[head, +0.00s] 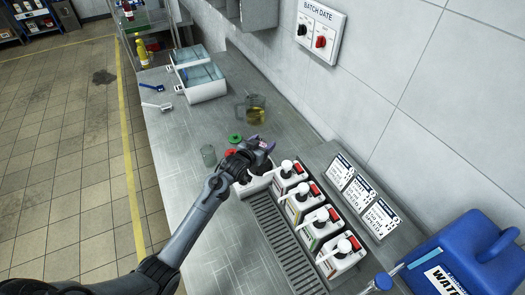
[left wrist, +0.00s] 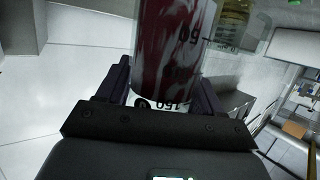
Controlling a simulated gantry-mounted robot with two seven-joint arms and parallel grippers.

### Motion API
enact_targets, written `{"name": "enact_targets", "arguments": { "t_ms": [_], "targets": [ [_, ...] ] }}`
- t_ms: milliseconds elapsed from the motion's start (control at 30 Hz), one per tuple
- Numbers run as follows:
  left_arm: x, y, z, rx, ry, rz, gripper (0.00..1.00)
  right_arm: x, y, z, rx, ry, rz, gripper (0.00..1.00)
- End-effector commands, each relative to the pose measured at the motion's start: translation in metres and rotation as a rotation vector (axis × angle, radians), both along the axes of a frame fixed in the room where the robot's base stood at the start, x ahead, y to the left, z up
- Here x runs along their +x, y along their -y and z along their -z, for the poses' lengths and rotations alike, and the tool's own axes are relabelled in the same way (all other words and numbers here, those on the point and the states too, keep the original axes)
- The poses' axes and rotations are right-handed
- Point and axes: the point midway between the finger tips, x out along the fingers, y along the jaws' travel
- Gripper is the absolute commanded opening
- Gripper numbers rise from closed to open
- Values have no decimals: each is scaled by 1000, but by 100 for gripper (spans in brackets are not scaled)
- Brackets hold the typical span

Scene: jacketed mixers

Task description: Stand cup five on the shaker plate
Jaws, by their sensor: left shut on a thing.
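My left gripper (head: 260,146) is over the bench, near the far end of the row of pump dispensers. In the left wrist view its two fingers are shut on a clear graduated cup (left wrist: 174,50) with streaky dark red and white contents. Its marks, 50 and 150, appear upside down in that view. The cup's number cannot be read, and in the head view the gripper mostly hides the cup. I cannot pick out the shaker plate with certainty. My right gripper is not in view.
An empty clear cup (head: 208,155) and a green round item (head: 235,138) are left of the gripper. A jug of yellow liquid (head: 254,110) stands beyond it. Several pump dispensers (head: 318,225) stand beside a drip grate (head: 275,235). The bench's left front is clear.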

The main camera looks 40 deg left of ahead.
Motion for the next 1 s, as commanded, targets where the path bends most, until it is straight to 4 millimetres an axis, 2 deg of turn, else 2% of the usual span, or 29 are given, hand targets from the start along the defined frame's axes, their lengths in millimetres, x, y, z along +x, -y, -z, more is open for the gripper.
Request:
{"name": "enact_targets", "arguments": {
  "t_ms": [300, 733, 767, 900, 1000],
  "targets": [
    [0, 0, 33, 0, -2, 0, 23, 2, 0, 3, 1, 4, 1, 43],
    [0, 0, 39, 0, 1, 0, 23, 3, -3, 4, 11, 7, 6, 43],
    [0, 0, 40, 0, -1, 0, 68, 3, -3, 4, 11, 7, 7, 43],
    [0, 0, 39, 0, -1, 0, 89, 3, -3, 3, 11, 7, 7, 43],
    [0, 0, 39, 0, -1, 0, 92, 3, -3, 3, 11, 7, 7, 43]
  ]
}}
